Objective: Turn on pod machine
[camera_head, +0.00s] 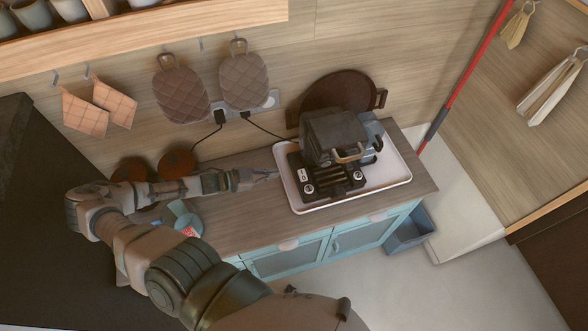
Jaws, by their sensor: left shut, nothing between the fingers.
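The pod machine (337,133) is a dark grey and pale blue appliance with a light handle at its front. It stands on a white tray (387,191) on the cabinet top. A low black part with silver round details (318,180) sits at its front; I cannot tell whether it belongs to the machine. My left gripper (272,175) reaches in from the left, shut and empty. Its tips are just left of the tray's edge, apart from the machine. No power light or button can be made out. My right gripper is not in view.
A blue-grey container with red marks (183,218) stands beside my left forearm. Reddish-brown round items (176,163) and a large round brown board (338,91) stand by the wall. Two cords run to a wall socket. The wooden cabinet top (240,218) is clear in front of my gripper.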

